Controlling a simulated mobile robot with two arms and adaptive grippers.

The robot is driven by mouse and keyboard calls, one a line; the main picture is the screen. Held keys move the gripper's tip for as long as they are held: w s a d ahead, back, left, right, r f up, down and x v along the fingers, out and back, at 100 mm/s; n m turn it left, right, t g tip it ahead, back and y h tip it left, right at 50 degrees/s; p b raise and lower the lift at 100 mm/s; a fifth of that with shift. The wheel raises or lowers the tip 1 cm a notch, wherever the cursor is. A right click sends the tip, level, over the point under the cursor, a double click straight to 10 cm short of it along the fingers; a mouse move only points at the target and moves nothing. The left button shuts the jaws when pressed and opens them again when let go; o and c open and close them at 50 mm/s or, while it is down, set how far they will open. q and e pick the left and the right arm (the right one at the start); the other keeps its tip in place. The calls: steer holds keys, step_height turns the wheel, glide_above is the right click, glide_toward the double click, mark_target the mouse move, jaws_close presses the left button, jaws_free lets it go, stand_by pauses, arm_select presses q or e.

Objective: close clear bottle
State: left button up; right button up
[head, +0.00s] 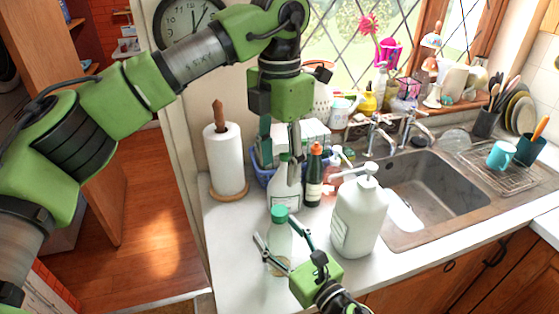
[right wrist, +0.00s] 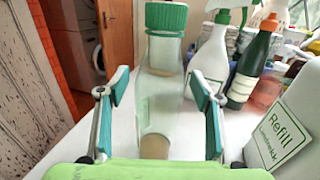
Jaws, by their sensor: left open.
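The clear bottle (head: 279,242) stands upright on the white counter, left of a large white pump bottle. Its green cap (head: 279,214) sits on top of the neck; how tightly I cannot tell. My right gripper (head: 280,231) is open, with one finger on each side of the clear bottle. In the right wrist view the clear bottle (right wrist: 160,100) stands between the spread fingers, with gaps on both sides, and the green cap (right wrist: 166,18) is above them. My left gripper (head: 296,160) points down, above and behind the clear bottle, in front of a white spray bottle; it is empty.
The pump bottle (head: 358,215) stands close to the right of my right gripper. Behind are the spray bottle (head: 285,190), a dark bottle with an orange cap (head: 314,178) and a paper towel roll (head: 223,160). The sink (head: 435,180) is at right. Counter (head: 232,245) left of the bottle is clear.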

steer(key=shift+s, duration=0.1)
steer(key=v, duration=1.1)
steer(key=shift+s+d, duration=0.25)
steer(key=shift+s, duration=0.1)
steer(key=shift+f, duration=0.1)
